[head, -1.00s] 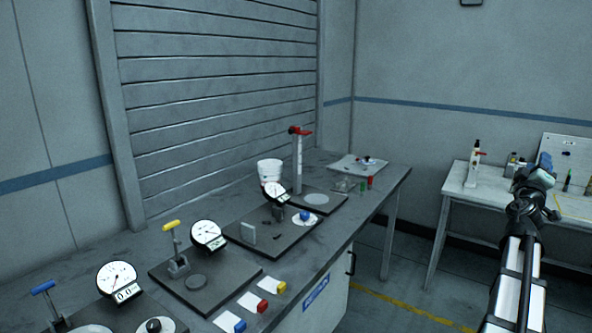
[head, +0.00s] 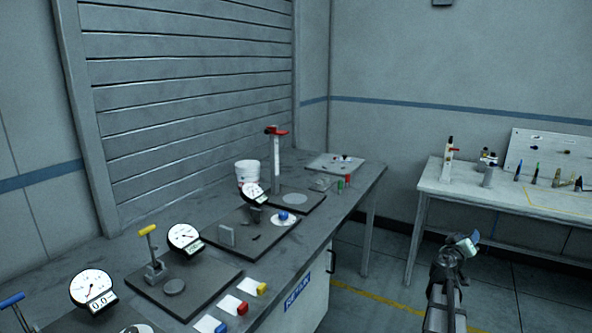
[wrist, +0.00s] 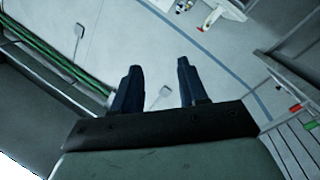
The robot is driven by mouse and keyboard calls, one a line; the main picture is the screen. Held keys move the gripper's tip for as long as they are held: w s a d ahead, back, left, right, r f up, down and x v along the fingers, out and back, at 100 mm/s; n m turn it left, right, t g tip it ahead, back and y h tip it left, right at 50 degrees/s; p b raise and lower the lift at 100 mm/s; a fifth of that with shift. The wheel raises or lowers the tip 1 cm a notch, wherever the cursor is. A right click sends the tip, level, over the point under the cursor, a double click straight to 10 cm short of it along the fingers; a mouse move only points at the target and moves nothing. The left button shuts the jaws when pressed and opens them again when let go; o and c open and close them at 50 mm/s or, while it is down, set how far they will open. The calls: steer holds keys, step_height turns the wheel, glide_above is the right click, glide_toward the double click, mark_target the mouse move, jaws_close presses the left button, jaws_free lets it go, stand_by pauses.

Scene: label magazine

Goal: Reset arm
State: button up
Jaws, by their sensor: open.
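My arm stands at the lower right of the head view, in front of the back table. My gripper (head: 472,241) is at its top end, over open floor and apart from both tables. In the wrist view, my gripper (wrist: 158,88) shows two dark fingers spread apart with nothing between them. Behind the fingers are pale wall, a blue stripe and a table edge seen tilted.
A long grey bench (head: 335,200) on the left carries dial gauges (head: 184,238), lever stands, coloured blocks (head: 262,288) and a white bucket (head: 247,172). A white table (head: 470,192) at the back right holds bottles and pointed tools. Floor between them is clear.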

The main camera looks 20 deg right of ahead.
steer(key=a+f+g+y, duration=0.2)
steer(key=a+f, duration=0.5)
steer(key=f, duration=0.5)
steer(key=a+f+g+y, duration=0.1)
steer(key=a+f+y, duration=0.1)
steer(key=a+f, duration=0.75)
steer(key=s+a+f+g+y, duration=0.1)
steer(key=s+a+f, duration=0.1)
steer(key=a+f, duration=0.3)
steer(key=s+a+f+g+y, duration=0.1)
steer(key=s+a+f+y, duration=0.15)
steer(key=f, duration=0.55)
steer(key=s+a+f+g+y, duration=0.1)
steer(key=s+a+f, duration=0.1)
steer(key=a+f, duration=0.3)
steer(key=s+a+f+n+g+y, duration=0.2)
steer(key=s+a+f+g+y, duration=0.2)
steer(key=s+a+f, duration=0.9)
steer(key=s+a+f+g+y, duration=0.1)
steer(key=s+a+f+g, duration=0.1)
steer(key=s+a, duration=0.5)
steer(key=s+a+f+n+g+y, duration=0.1)
steer(key=s+a+f+g+y, duration=0.1)
steer(key=s+a, duration=0.6)
steer(key=s+g, duration=0.1)
steer(key=s, duration=0.2)
steer(key=shift+s+f+n+g, duration=0.3)
